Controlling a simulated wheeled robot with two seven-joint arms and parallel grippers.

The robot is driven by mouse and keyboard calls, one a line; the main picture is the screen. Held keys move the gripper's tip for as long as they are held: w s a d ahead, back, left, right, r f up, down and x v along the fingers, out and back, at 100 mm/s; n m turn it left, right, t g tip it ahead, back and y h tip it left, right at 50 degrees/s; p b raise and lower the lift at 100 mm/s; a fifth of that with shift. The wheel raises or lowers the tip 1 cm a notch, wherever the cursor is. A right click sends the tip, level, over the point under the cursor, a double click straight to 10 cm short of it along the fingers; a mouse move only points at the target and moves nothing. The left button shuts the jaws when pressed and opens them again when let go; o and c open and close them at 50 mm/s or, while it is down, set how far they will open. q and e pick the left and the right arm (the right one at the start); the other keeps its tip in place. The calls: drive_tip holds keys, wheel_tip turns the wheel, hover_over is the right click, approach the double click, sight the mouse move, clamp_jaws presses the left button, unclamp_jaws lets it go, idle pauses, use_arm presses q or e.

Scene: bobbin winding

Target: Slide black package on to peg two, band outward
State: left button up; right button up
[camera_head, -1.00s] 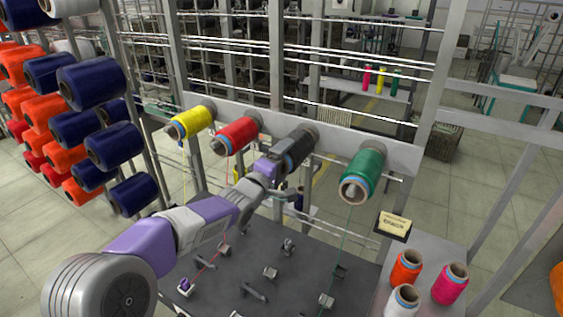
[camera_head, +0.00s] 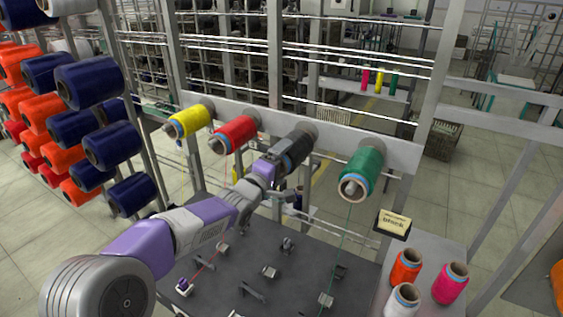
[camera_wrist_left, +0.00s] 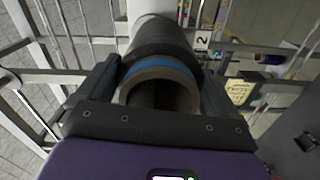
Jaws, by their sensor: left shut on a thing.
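The black package (camera_head: 298,148) is at the rail between the red and green packages, its far end close against the rail. It also shows in the wrist view (camera_wrist_left: 160,38), with a blue band (camera_wrist_left: 158,64) around the near end, facing away from the rail. A "2" label (camera_wrist_left: 202,40) is beside it. My left gripper (camera_head: 280,163) is shut on the black package, with one finger on each side of its near end in the wrist view (camera_wrist_left: 158,78). The tube's inside is dark, and I cannot tell how far the peg reaches into it. My right gripper is not in view.
Yellow (camera_head: 191,121), red (camera_head: 235,133) and green (camera_head: 362,170) packages sit on neighbouring pegs of the rail (camera_head: 400,156). A card reading "black" (camera_head: 394,222) stands at the right. Orange (camera_head: 407,266), pink (camera_head: 449,282) and white (camera_head: 403,300) packages stand below it.

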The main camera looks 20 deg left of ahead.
use_arm(q)
drive_tip(key=o, duration=1.2)
drive_tip(key=shift+s, duration=0.1)
drive_tip(key=s, duration=0.7)
drive_tip(key=shift+s+a+b, duration=0.2)
drive_tip(key=shift+a+b, duration=0.1)
